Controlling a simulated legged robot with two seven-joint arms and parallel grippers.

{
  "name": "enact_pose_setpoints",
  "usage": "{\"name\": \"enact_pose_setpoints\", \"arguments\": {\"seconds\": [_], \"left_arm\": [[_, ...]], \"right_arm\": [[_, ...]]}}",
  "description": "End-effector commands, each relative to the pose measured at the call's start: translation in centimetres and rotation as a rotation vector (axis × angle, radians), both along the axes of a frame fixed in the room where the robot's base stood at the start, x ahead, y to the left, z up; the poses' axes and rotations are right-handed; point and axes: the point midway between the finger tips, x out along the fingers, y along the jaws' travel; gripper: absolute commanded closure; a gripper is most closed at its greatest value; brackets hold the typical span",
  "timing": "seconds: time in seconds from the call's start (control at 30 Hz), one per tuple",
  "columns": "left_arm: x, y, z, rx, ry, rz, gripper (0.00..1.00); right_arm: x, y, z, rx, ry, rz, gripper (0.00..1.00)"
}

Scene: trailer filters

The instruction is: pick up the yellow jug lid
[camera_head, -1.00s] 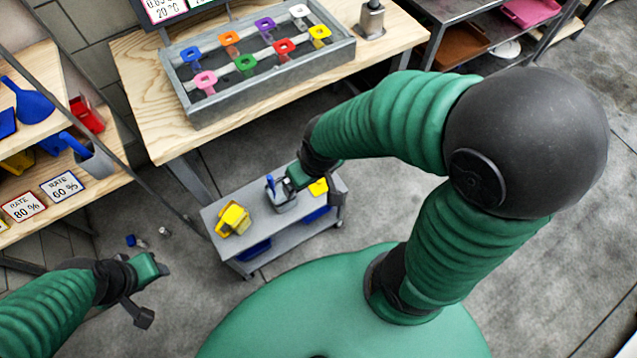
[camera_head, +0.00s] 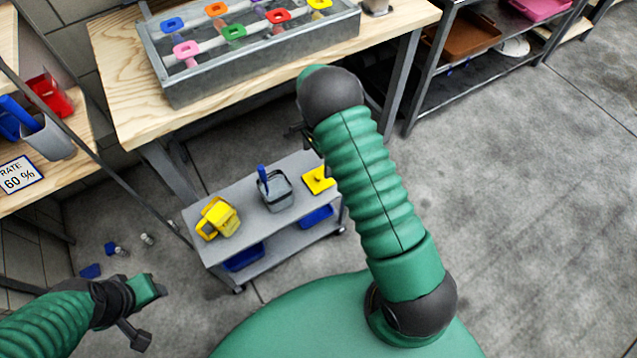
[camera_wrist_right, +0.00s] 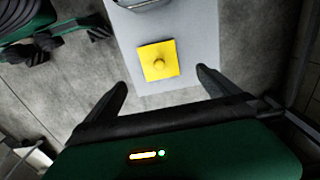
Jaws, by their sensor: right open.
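The yellow jug lid (camera_head: 316,181) lies flat at the right end of the grey cart top (camera_head: 240,190), partly hidden by my right arm. In the right wrist view the lid (camera_wrist_right: 150,68) is a yellow square with a round knob in its middle. My right gripper (camera_wrist_right: 162,80) is open and empty, its two fingers apart on either side of the lid's near edge in the picture, above and apart from it. The yellow jug (camera_head: 218,218) sits at the cart's left end. My left gripper (camera_head: 153,293) is at the lower left, away from the cart; its jaws are unclear.
A grey container with a blue handle (camera_head: 274,190) stands between jug and lid. Blue bins (camera_head: 245,253) sit on the cart's lower shelf. A wooden workbench (camera_head: 125,100) with a grey tray (camera_head: 190,92) stands behind. Small items lie on the floor at left.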

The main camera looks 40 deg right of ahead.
Motion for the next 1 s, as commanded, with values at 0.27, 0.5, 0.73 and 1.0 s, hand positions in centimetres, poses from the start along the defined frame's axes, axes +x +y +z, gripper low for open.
{"name": "enact_pose_setpoints", "arguments": {"seconds": [0.27,0.5,0.73,1.0], "left_arm": [[0.0,0.0,-1.6,0.0,0.001,0.0,0.56],[0.0,0.0,-3.0,0.0,0.001,0.0,0.56],[0.0,0.0,-3.5,0.0,0.001,0.0,0.56],[0.0,0.0,-3.4,0.0,0.001,0.0,0.56]], "right_arm": [[-0.1,-0.1,-5.6,0.0,-0.001,0.001,0.0],[-0.3,-0.2,-8.8,0.001,0.0,0.002,0.0],[-0.3,-0.3,-10.9,0.0,-0.002,0.003,0.0],[-0.3,-0.3,-10.8,0.0,-0.001,0.003,0.2]]}}
